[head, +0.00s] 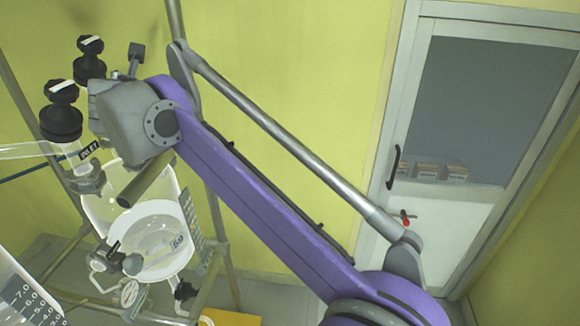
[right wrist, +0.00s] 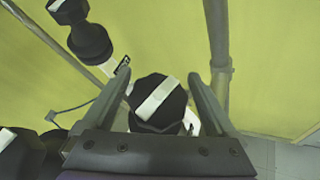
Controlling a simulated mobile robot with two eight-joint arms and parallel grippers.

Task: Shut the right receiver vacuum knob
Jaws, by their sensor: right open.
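In the right wrist view a black faceted knob (right wrist: 158,98) with a white stripe running diagonally across its top sits between the fingers of my right gripper (right wrist: 160,78). The gripper is open, one finger on each side of the knob, with a small gap visible on the left. No label shows on this knob. In the head view my purple right arm reaches in from the lower right, and its grey wrist hides the fingers. Two striped black knobs, a front one (head: 62,120) above an INLET label and a back one (head: 90,62), stand left of the wrist. My left gripper is out of view.
A white-rimmed glass vessel (head: 95,215) stands below the wrist, with a gauge (head: 130,293) and fittings near it. Metal frame poles (right wrist: 217,40) rise close by. Two more black knobs show at the upper left (right wrist: 88,42) and lower left (right wrist: 35,155) in the wrist view.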

